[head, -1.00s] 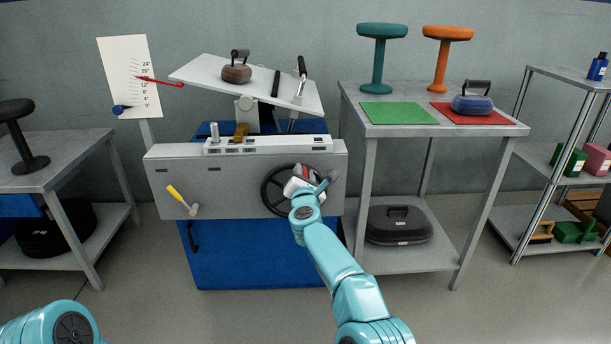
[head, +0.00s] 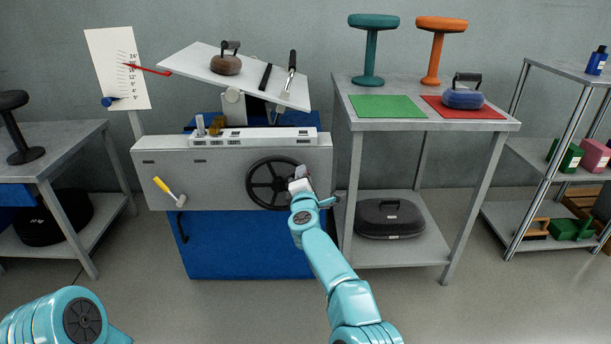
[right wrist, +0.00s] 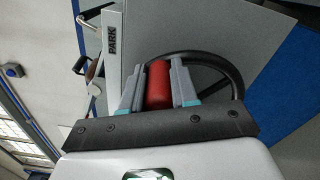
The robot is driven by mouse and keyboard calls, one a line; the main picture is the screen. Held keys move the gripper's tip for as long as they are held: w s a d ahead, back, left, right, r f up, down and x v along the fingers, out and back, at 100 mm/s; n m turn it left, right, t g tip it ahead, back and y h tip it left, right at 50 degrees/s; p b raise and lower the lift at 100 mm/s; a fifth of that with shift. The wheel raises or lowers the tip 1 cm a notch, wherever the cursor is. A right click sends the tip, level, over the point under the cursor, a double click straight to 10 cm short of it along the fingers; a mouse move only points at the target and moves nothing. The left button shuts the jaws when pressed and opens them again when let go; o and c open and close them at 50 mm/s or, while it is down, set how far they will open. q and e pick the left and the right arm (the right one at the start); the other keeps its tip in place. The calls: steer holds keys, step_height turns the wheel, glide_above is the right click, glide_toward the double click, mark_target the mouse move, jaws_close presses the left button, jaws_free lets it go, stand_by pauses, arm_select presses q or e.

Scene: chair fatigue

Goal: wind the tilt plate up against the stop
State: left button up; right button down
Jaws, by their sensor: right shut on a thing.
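The grey tilt plate (head: 205,66) sits slanted above the grey machine housing (head: 225,170), its left side higher than its right. A brown curling stone (head: 226,65) stands on it. A red pointer (head: 148,69) reaches a white scale board (head: 104,42) near the upper marks. My right gripper (head: 299,178) is at the right side of the black handwheel (head: 252,183) on the housing front. In the right wrist view the gripper (right wrist: 159,87) is shut on the wheel's red handle (right wrist: 158,84). My left arm shows at lower left; its gripper is out of view. The stop cannot be told apart.
A yellow-handled lever (head: 163,186) sticks out at the housing's left. A grey table (head: 345,95) on the right carries stools, green and red mats and a blue curling stone (head: 462,97). A black case (head: 390,220) lies on its lower shelf. Open floor lies in front.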

steer(key=shift+f, duration=0.2)
stand_by(0.3)
steer(key=c, duration=0.9)
jaws_free()
steer(key=shift+a+r, duration=0.1)
steer(key=shift+o, duration=0.2)
steer(key=r+p, duration=0.7)
steer(key=r, duration=0.1)
steer(key=shift+d, duration=0.2)
step_height(320, 180, up, 12)
steer(key=p, duration=1.2)
steer(key=shift+a, duration=0.15)
